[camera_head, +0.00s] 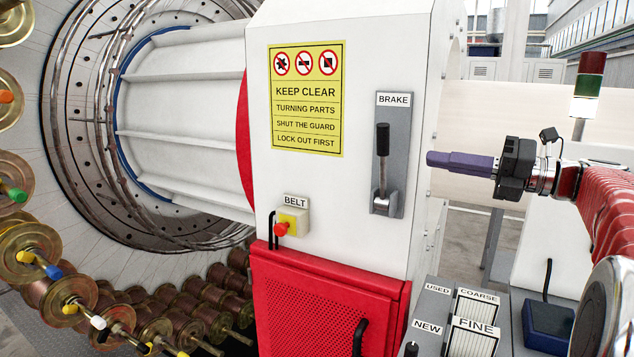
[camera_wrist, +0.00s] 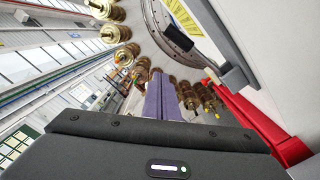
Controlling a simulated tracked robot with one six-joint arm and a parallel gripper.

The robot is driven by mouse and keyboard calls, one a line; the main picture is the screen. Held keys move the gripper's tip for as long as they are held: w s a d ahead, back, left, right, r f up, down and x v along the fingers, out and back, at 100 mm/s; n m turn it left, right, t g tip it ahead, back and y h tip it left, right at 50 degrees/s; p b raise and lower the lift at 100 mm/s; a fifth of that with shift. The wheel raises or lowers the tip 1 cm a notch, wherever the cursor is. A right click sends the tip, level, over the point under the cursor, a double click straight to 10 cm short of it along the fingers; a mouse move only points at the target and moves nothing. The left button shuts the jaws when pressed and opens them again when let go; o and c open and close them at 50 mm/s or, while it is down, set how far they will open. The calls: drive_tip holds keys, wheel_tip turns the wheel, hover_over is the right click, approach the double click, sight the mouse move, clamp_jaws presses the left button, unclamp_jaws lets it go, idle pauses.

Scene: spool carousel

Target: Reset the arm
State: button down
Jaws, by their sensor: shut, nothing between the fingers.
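My gripper (camera_head: 432,159) is shut and empty, its purple fingers together and pointing left in the head view. It hangs in the air to the right of the white machine housing and the brake lever (camera_head: 382,150), apart from both as far as I can tell. In the wrist view the shut purple fingers of my gripper (camera_wrist: 161,76) point up the picture toward rows of brass spools (camera_wrist: 184,88). The brake lever has a black handle and stands upright on its grey plate (camera_head: 401,115).
The white housing carries a yellow warning sign (camera_head: 307,98), a belt button box (camera_head: 291,222) and a red guard (camera_head: 322,305), which looks shut. The spool carousel (camera_head: 60,150) is at the left. Bins marked fine (camera_head: 474,338) and coarse (camera_head: 477,303) stand at the lower right.

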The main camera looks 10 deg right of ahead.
wheel_tip(320, 180, down, 11)
drive_tip(key=w+d+n+h, duration=0.1)
drive_tip(key=d+n+h, duration=0.1)
drive_tip(key=n+h, duration=0.3)
drive_tip(key=s+a+f+n+g+h, duration=0.2)
drive_tip(key=s+f+n, duration=0.1)
drive_tip(key=f+n, duration=0.25)
drive_tip(key=s+a+f+n+g+h, duration=0.1)
drive_tip(key=s+a+f+n+g, duration=0.1)
drive_tip(key=a+f+n, duration=0.3)
drive_tip(key=s+a+f+n+g+h, duration=0.2)
drive_tip(key=s+a+f+n+h, duration=0.1)
drive_tip(key=s+f+n, duration=0.4)
drive_tip(key=s+a+f+n+g+h, duration=0.1)
drive_tip(key=s+a+f+n+h, duration=0.25)
drive_tip(key=s+n, duration=0.45)
drive_tip(key=s+a+n+t, duration=0.1)
drive_tip(key=s+a+n, duration=0.4)
drive_tip(key=a, duration=0.2)
drive_tip(key=shift+s+a, duration=0.15)
drive_tip(key=shift+s, duration=0.1)
